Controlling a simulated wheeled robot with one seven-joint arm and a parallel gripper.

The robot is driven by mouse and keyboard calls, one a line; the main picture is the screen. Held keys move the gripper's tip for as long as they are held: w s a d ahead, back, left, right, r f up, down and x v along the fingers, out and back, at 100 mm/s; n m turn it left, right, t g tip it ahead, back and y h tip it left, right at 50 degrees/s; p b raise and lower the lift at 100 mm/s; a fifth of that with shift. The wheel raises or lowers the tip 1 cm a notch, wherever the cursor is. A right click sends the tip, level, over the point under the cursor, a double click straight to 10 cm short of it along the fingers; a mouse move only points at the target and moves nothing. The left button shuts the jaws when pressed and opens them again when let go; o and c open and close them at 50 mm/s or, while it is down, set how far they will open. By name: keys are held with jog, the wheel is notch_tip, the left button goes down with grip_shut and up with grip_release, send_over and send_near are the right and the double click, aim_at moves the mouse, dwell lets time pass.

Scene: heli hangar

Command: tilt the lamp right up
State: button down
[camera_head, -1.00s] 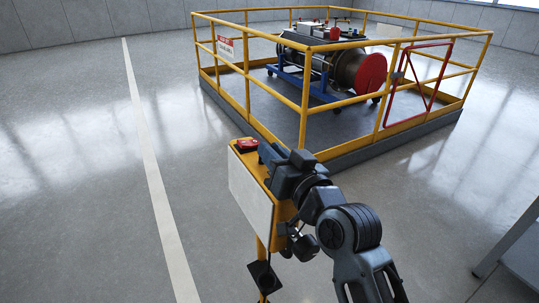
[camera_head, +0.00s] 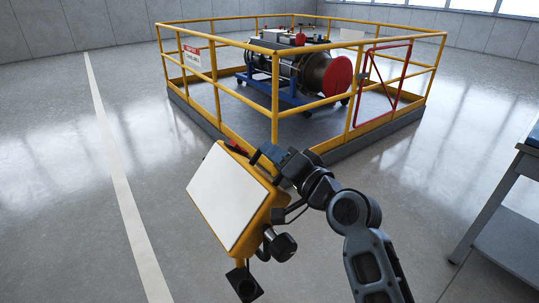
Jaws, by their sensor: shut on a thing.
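The lamp (camera_head: 232,200) is a yellow housing with a large flat white face on a thin yellow post in the lower middle. Its white face is tilted and turned upward toward the camera. A dark knob (camera_head: 282,246) sits at the housing's lower right, and a small black box hangs on the post. My gripper (camera_head: 262,157) is at the lamp's upper right edge, shut on the lamp. The exact grip is hidden behind the housing and my wrist. A red part (camera_head: 236,147) shows partly at the top edge.
A yellow railing (camera_head: 275,100) with a red gate (camera_head: 383,85) encloses a platform behind the lamp. Inside, an engine (camera_head: 318,75) stands on a blue cart (camera_head: 285,92). A grey table (camera_head: 510,215) stands at the right edge. The floor to the left is open.

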jog(key=shift+w+d+f, duration=0.1)
jog(key=shift+d, duration=0.05)
dwell(0.3)
jog(key=c, duration=1.1)
grip_release()
jog(key=b+v, duration=0.1)
jog(key=v, duration=0.7)
